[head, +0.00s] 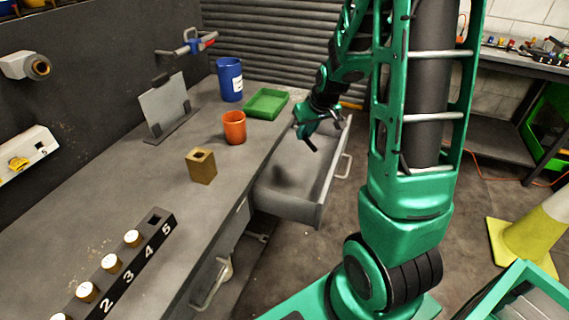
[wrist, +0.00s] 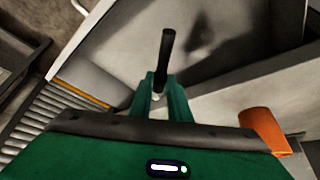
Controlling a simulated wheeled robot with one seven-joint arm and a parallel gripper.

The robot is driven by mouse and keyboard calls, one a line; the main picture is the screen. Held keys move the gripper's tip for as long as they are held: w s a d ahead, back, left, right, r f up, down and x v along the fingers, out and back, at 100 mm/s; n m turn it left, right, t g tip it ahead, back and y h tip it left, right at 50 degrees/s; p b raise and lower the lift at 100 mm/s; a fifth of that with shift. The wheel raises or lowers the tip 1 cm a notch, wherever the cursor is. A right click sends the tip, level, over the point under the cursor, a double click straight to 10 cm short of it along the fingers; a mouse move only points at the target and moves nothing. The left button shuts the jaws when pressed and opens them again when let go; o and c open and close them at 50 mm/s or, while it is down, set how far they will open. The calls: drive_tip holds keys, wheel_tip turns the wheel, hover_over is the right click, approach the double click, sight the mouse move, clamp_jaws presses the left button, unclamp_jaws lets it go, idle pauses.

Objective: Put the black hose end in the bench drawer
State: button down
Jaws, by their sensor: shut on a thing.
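The bench drawer (head: 318,207) stands pulled out from the bench's right side, and no object shows inside it. My gripper (head: 306,131) is over the drawer, toward its far end. It is shut on the black hose end (wrist: 166,56), a short dark rod that sticks out past the fingers in the wrist view. The hose end also shows as a small dark piece (head: 311,146) below my gripper in the head view. The pale drawer interior (wrist: 225,62) fills much of the wrist view, with a dark shadow on it. The hose end appears above the drawer floor.
On the bench stand an orange cup (head: 234,127), a green tray (head: 266,103), a blue cup (head: 230,79), a brass-coloured block (head: 201,166) and a numbered rack (head: 128,262). A yellow-and-white cone (head: 533,235) stands on the floor at right.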

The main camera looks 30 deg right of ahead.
wheel_tip(320, 180, down, 13)
drive_tip(key=shift+f, duration=0.25)
drive_tip(key=w, duration=0.3)
drive_tip(key=shift+w+d, duration=0.2)
drive_tip(key=shift+w, duration=0.1)
drive_tip(key=shift+w+f, duration=0.25)
drive_tip(key=shift+f, duration=0.35)
drive_tip(key=c, duration=1.7)
unclamp_jaws()
drive_tip(key=shift+f, duration=0.1)
drive_tip(key=shift+o, duration=0.2)
